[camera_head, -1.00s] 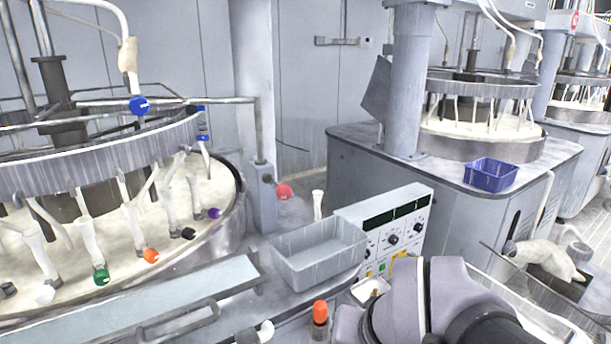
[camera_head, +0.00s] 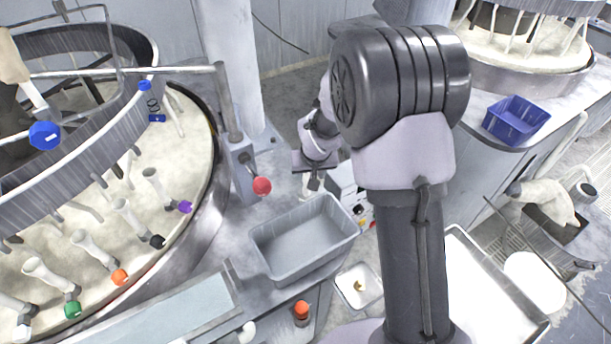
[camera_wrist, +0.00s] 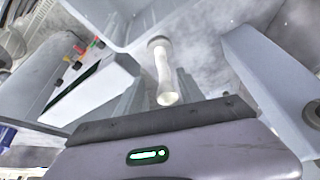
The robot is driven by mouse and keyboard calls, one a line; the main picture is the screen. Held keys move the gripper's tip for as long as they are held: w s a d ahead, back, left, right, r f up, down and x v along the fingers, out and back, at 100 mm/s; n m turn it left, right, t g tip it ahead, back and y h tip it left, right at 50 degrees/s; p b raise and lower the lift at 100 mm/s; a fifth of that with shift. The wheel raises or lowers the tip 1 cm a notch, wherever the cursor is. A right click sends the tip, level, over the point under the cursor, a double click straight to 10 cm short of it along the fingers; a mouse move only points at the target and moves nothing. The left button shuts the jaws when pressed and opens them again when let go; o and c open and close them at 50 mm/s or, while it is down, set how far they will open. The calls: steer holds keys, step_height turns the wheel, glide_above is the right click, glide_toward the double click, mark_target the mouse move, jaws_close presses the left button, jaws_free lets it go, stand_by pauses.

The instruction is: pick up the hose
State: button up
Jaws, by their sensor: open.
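A short white tube with a flared end, which I take as the hose (camera_wrist: 163,72), stands beside the grey bin. In the wrist view it shows between the two fingers of my gripper (camera_wrist: 160,84), its flared end towards the palm and its other end in a grey ring. My gripper is open; I cannot tell whether either finger touches the tube. In the head view my gripper (camera_head: 312,172) is behind the grey bin, and a small white part of the hose (camera_head: 311,184) shows below it, mostly hidden.
The grey bin (camera_head: 275,272) stands just in front of my gripper. A red ball knob (camera_head: 262,186) on a post is to its left. The control box (camera_head: 342,184) is to its right, partly hidden by my arm. The round polishing platen (camera_head: 200,150) fills the left.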

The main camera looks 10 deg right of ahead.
mark_target(307, 177)
steer(key=x, duration=0.6)
steer(key=shift+w+a, duration=0.25)
steer(key=shift+w, duration=0.05)
steer(key=shift+s+r, duration=0.1)
steer(key=shift+c, duration=1)
jaws_close()
